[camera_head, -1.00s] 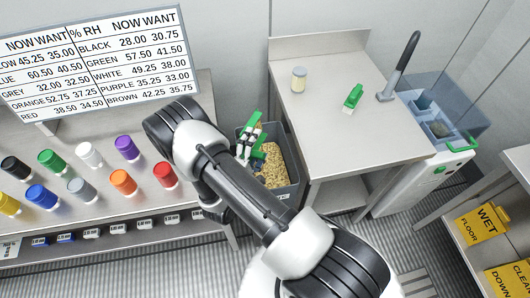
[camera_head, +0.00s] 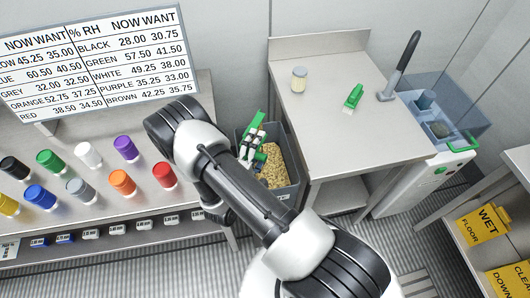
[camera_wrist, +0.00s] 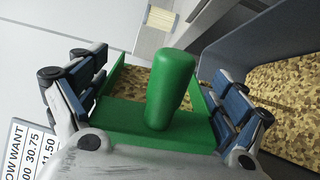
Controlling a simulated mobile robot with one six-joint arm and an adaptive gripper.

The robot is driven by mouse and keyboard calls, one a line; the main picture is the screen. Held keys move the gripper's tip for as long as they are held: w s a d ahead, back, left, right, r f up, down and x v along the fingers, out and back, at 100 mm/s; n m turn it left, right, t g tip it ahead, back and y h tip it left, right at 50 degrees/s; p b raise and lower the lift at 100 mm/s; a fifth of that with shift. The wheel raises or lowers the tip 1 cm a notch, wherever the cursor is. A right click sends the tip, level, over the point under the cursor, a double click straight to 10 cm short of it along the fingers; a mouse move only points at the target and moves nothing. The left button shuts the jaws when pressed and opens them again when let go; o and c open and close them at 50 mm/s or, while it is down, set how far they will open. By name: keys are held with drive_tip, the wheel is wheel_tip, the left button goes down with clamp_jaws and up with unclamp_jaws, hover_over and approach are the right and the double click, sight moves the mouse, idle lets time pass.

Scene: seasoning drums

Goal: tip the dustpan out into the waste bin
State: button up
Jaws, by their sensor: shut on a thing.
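The green dustpan (camera_head: 262,117) is in my gripper (camera_head: 253,141), over the grey waste bin (camera_head: 289,196). In the wrist view the dustpan (camera_wrist: 115,113) lies between the two fingers of my gripper (camera_wrist: 155,103), its thick handle towards the camera. Gold-brown flakes show between its side walls; I cannot tell whether they lie in the pan or in the bin beyond. The bin's dark wall (camera_wrist: 265,55) and the similar flakes inside it show at the right. My arm hides part of the bin in the head view.
A steel table (camera_head: 340,125) stands right of the bin, with a jar (camera_head: 299,79) and a green brush (camera_head: 353,97) on it. A bench at left holds several coloured drums. A signboard (camera_head: 95,65) stands behind it. Yellow floor signs (camera_head: 482,222) are at far right.

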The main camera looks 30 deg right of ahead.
drive_tip(key=shift+s+d+f+m+b, duration=0.1)
drive_tip(key=shift+s+d+m+b, duration=0.25)
drive_tip(key=shift+m, duration=0.35)
drive_tip(key=shift+s+f+m+b, duration=0.15)
drive_tip(key=shift+m+b, duration=0.25)
drive_tip(key=shift+m, duration=0.3)
drive_tip(key=shift+s+d+f+m+b, duration=0.1)
drive_tip(key=shift+s+d+m+b, duration=0.25)
drive_tip(key=shift+m, duration=0.35)
idle(1.1)
